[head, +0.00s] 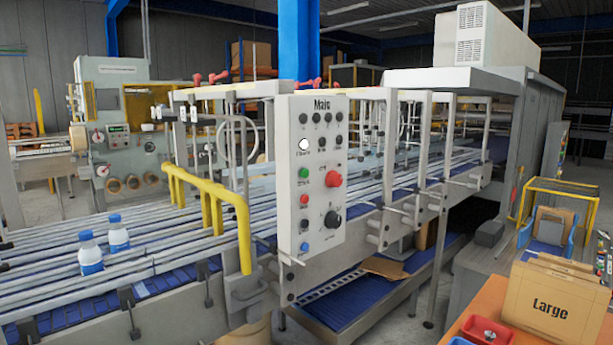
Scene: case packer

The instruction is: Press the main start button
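A light grey control panel (314,270) headed "Main" stands upright at the front of the conveyor, near the middle of the head view. It carries several dark knobs along its top and a bright white round button (303,145) at its left. A green button (303,172) sits below that, with a large red button (333,179) to its right. Lower down are a small red button (304,199), a black rotary knob (332,219) and a blue button (304,247). The small labels are too blurred to read. Neither of my grippers is in view.
A yellow guard rail (243,235) stands just left of the panel. Two bottles (118,234) stand on the conveyor (45,262) at the left. A cardboard box marked "Large" (550,306) sits on an orange table (488,300) at the lower right, near a red tray (486,332).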

